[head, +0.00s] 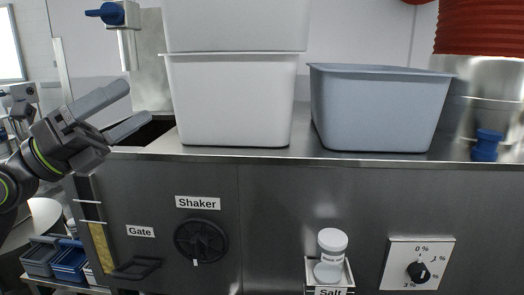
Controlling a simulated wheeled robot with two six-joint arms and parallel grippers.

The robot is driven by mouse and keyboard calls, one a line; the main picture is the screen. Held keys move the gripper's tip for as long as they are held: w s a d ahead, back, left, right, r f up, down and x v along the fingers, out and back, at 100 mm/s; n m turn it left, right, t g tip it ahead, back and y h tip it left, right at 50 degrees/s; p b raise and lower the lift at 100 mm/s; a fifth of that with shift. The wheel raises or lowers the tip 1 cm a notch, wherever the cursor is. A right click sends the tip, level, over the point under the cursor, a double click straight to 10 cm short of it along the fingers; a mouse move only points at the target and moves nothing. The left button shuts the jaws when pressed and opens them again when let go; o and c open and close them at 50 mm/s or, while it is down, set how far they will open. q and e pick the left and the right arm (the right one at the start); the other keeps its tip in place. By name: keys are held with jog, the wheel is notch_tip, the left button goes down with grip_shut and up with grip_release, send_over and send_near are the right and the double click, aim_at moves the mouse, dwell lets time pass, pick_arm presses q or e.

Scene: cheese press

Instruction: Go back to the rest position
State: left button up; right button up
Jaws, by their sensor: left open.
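My left gripper (138,106) comes in from the left, with its two fingers spread apart and nothing between them. It is in the air at the left end of the steel counter, left of the white tub. My right gripper does not show in the head view.
A white tub (232,105) and a grey tub (378,112) stand on the counter (300,158). The front panel has the shaker knob (201,241), the gate handle (136,268), a salt jar (331,252) and a percent dial (418,270). Blue bins (70,262) sit low left.

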pick_arm(q)
jog(key=w+a+f+n+t+y, duration=0.1)
jog(key=a+f+n+t+y, duration=0.55)
jog(key=f+n+y, duration=0.75)
jog(key=w+a+f+n+t+y, duration=0.1)
jog(key=a+f+n+t+y, duration=0.65)
jog(key=n, duration=1.15)
jog(key=s+a+f+n+g+y, duration=0.1)
jog(key=s+f+n+g+y, duration=0.3)
jog(key=f, duration=0.5)
jog(key=s+a+f+n+g+y, duration=0.1)
jog(key=s+a+f+n+g, duration=0.15)
jog(key=f+g, duration=0.5)
jog(key=s+d+f+n+g+h, duration=0.15)
jog(key=s+d+f+g, duration=0.3)
jog(key=s+f, duration=0.6)
jog(key=s+d+f+n+g+h, duration=0.1)
jog(key=s+d+f+g+h, duration=0.3)
jog(key=s+f, duration=0.6)
notch_tip(320, 180, down, 26)
jog(key=s+a+g, duration=0.3)
jog(key=s+d+f, duration=0.1)
jog(key=s+f, duration=1.3)
jog(key=shift+d+g, duration=0.3)
jog(key=shift+d, duration=0.1)
